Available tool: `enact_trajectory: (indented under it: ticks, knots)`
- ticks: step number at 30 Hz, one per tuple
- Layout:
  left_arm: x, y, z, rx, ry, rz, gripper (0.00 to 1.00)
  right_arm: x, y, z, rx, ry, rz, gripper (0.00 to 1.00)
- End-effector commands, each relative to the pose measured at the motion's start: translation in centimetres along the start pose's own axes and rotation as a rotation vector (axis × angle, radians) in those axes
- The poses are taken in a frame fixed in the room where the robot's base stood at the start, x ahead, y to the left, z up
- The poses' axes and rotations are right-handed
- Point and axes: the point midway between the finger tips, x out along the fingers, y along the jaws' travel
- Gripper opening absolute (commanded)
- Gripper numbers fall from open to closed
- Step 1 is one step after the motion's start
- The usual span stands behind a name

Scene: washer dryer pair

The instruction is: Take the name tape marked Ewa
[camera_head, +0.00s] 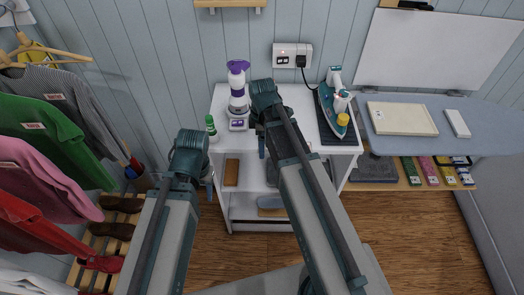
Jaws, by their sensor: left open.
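Small white labels with reddish print show on the hanging clothes at the left: one on the grey striped garment (58,97), one on the green garment (33,126) and one on the pink garment (8,165). The print is too small to read, so I cannot tell which tape, if any, says Ewa. My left gripper (209,187) is open, pointing down in front of the white shelf unit and well right of the clothes. It is partly hidden by its own arm. My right gripper (262,144) is mostly hidden behind its arm, over the unit.
The white shelf unit (220,103) carries a purple-topped bottle (237,80), a green-capped bottle (211,128) and a teal iron (334,90). An ironing board (455,140) at the right holds a shallow cream tray (402,118). Shoes (108,231) stand on a low slatted rack. Wood floor is clear at right.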

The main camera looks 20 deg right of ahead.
Motion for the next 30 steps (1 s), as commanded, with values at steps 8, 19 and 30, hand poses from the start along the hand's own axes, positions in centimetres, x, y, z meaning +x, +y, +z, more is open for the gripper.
enact_trajectory:
  ticks: [8, 19, 30]
  knots:
    - [-0.10, -0.01, 0.01, 0.000, 0.000, 0.000, 0.50, -0.10, -0.02, -0.01, 0.000, 0.000, -0.001, 0.97]
    - [0.03, 0.00, 0.00, 0.000, 0.000, 0.000, 0.50, 0.03, -0.06, -0.01, 0.000, 0.000, -0.001, 0.63]
    - [0.05, 0.00, 0.00, 0.000, 0.000, 0.000, 0.50, 0.05, -0.14, -0.01, -0.001, 0.000, -0.003, 0.09]
